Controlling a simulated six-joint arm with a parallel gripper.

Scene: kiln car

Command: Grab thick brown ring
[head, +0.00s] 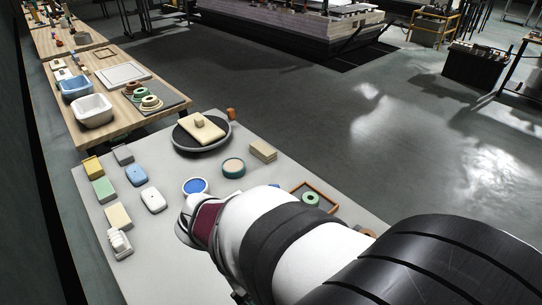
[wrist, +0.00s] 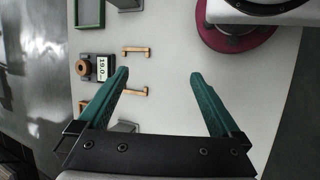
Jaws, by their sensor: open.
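A thick brown ring (wrist: 82,68) with a dark centre sits at the left of the wrist view.
A green frame (wrist: 89,12) is at the upper left. In the head view, a brown-framed tray (head: 329,202) holds a green ring (head: 311,198); a dark turntable (head: 182,141) bears a cream slab. Side table (head: 115,102) holds bins.

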